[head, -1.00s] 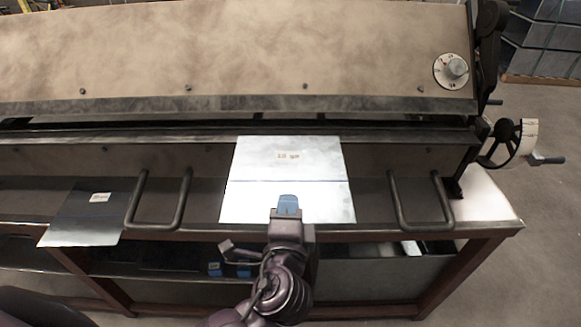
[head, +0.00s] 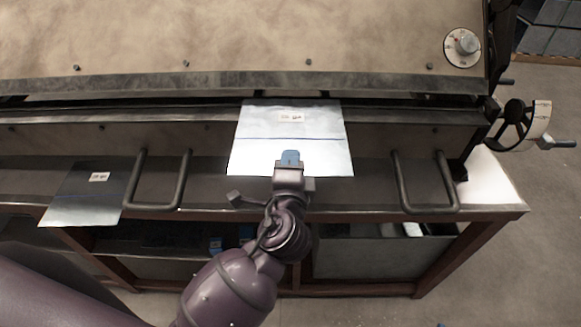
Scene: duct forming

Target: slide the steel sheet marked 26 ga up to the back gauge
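A bright steel sheet (head: 262,158) with a small label and a blue line across it lies at the middle of the sheet-bending machine (head: 200,130). The label is too small to read. The sheet's far edge reaches the dark gap under the machine's upper beam. My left gripper (head: 290,158) is at the sheet's near edge, with one blue fingertip over its top face; it looks shut on that edge. The other finger is hidden beneath the sheet. I cannot make out the back gauge. My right gripper is not in view.
A darker labelled sheet (head: 80,203) lies on the left, apart from the bright one. Two upright bar handles (head: 183,180) and (head: 400,180) flank the bright sheet. A handwheel (head: 515,125) is at the right end. Blue items (head: 215,245) sit on the lower shelf.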

